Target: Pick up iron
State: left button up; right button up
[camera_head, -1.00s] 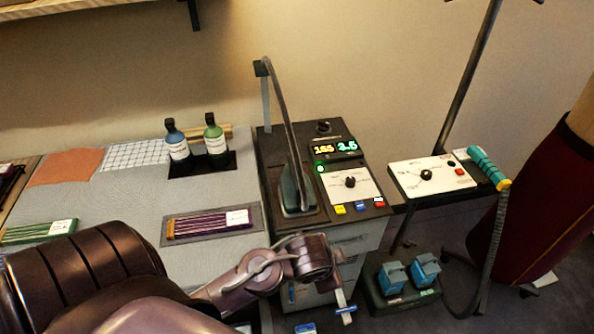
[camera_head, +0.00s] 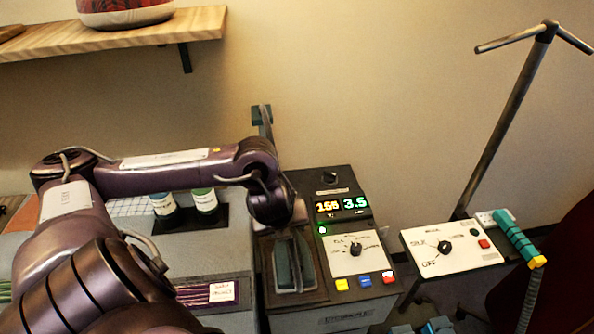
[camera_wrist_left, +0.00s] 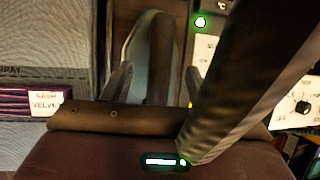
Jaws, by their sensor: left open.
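The iron (camera_head: 296,265), dark with a teal-grey body, stands on the rest pad at the left of the black control station (camera_head: 335,310). My left gripper (camera_head: 284,228) is above the iron's upper part in the head view; my wrist hides some of it. In the left wrist view the iron (camera_wrist_left: 150,45) lies ahead, and my two open fingers (camera_wrist_left: 154,82) are apart, one on each side of it in the picture. I cannot tell whether they touch it. My right gripper is not in view.
A large dark tube (camera_wrist_left: 238,75) crosses close to the wrist camera. The station's lit display (camera_head: 342,206) and buttons are right of the iron. Two bottles (camera_head: 205,205) stand behind my arm. A side panel (camera_head: 450,250) with a teal handle (camera_head: 515,235) stands at right.

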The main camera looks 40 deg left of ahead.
pick_arm(q)
jog(key=shift+s+d+f, duration=0.4)
jog(key=shift+f, duration=0.2)
jog(key=shift+d+p+x, duration=0.2)
jog(key=shift+p+x, duration=0.15)
jog(key=shift+x, duration=0.85)
jog(key=x, duration=0.3)
jog(key=shift+w+a+r, duration=0.1)
jog(key=shift+w, duration=0.15)
jog(key=shift+c, duration=0.5)
jog(key=c, duration=0.7)
grip_shut()
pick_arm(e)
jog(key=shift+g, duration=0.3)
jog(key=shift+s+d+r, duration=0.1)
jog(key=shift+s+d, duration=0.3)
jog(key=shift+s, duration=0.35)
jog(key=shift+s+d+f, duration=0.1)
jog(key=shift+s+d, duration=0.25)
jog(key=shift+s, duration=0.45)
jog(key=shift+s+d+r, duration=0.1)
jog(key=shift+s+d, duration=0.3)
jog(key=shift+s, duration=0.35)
